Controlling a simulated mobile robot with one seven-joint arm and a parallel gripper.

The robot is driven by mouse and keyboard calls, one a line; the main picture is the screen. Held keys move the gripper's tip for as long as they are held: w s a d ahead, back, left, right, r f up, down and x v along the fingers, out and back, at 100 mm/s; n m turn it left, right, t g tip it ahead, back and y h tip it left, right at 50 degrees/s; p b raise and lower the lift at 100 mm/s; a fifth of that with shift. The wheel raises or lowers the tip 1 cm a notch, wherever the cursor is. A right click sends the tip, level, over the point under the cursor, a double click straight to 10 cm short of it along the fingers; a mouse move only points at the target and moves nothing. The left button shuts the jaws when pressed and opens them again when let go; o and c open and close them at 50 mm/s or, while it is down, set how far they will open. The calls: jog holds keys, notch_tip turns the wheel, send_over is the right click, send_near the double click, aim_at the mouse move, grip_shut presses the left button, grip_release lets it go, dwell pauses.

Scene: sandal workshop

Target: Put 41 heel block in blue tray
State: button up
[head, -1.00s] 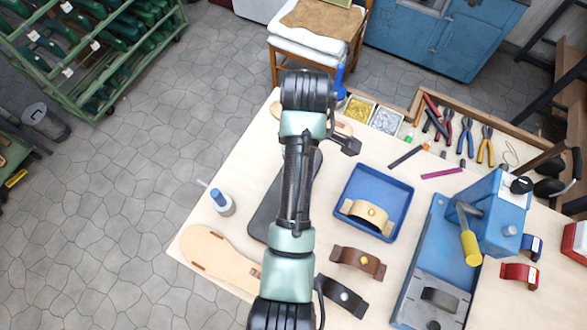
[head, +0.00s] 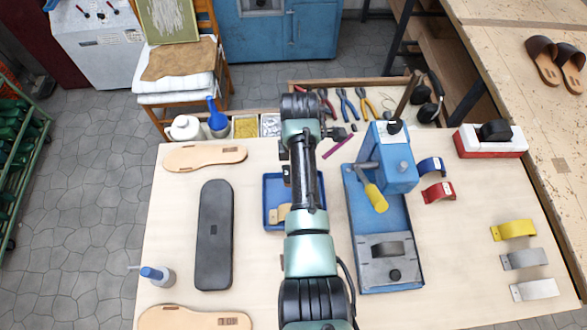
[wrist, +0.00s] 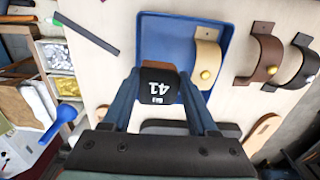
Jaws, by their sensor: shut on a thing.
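The 41 heel block (wrist: 160,84), with a dark face bearing a white "41" and a brown top, is in my gripper (wrist: 158,92) in the wrist view. The blue fingers are shut on its two sides. The blue tray (wrist: 163,36) lies just beyond, and the block overlaps its near part in this view. I cannot tell how high the block is above it. In the tray lies a cream strap (wrist: 207,58) with a gold stud. In the head view my arm covers part of the tray (head: 267,183), and the block cannot be made out.
The blue press (head: 395,160) stands right of the tray. In the wrist view brown (wrist: 266,58) and black (wrist: 300,65) straps lie right of the tray.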

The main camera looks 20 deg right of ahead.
jog(key=shift+f+b, duration=2.55)
jog(key=shift+f, duration=0.85)
jog(key=shift+f, duration=0.25)
jog(key=o, duration=1.5)
jog(key=shift+o, duration=0.2)
notch_tip(320, 180, up, 7)
jog(key=p, duration=0.6)
jog(key=shift+p, duration=0.35)
